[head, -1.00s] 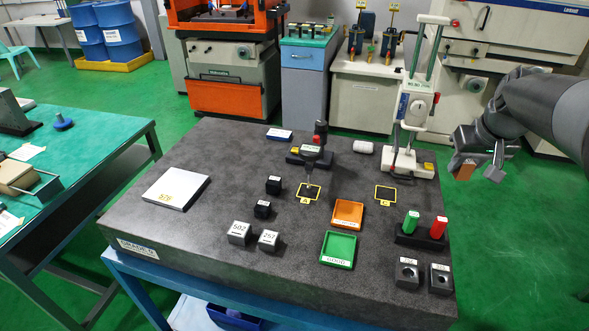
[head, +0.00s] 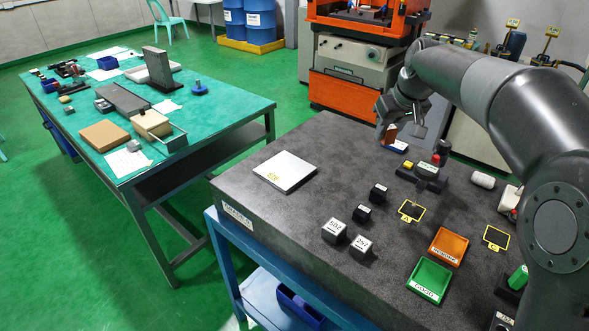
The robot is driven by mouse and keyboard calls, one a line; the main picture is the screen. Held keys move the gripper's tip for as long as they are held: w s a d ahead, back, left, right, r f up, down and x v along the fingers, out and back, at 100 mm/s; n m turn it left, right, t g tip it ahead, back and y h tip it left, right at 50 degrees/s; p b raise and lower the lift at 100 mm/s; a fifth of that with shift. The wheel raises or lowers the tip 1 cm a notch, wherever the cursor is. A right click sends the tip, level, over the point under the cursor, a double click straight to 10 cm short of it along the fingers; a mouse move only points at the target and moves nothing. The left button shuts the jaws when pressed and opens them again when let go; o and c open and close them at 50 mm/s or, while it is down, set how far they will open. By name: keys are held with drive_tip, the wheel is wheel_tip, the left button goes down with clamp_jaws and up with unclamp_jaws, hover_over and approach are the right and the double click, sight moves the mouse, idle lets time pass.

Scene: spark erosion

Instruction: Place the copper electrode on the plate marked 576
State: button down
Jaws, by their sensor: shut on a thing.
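The plate marked 576 (head: 286,170) is a white, flat square lying on the left part of the dark granite table. Its yellow number is on the near left edge and its top is bare. My gripper (head: 402,128) is shut on the copper electrode (head: 389,134), a small copper-brown block held in the air over the far side of the table. The gripper is to the right of the plate and beyond it. My arm comes in from the right and hides part of the far right of the table.
Two small black blocks (head: 378,193), two grey numbered blocks (head: 334,230), an orange tray (head: 448,246) and a green tray (head: 430,279) stand right of the plate. A dark fixture (head: 427,177) stands below my gripper. The granite around the plate (head: 290,215) is clear.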

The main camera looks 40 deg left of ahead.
drive_tip(key=s+a+n, duration=0.2)
drive_tip(key=s+a, duration=0.4)
drive_tip(key=a, duration=0.6)
hover_over(284, 175)
drive_tip(key=d, duration=0.1)
drive_tip(key=shift+g+y, duration=0.3)
drive_tip(key=shift+g, duration=0.1)
drive_tip(key=f, duration=1.2)
drive_tip(key=shift+s+d+f, duration=0.2)
drive_tip(key=shift+s+f, duration=0.05)
drive_tip(key=shift+f, duration=2.15)
drive_tip(key=shift+f, duration=0.2)
drive_tip(key=c, duration=1.1)
unclamp_jaws()
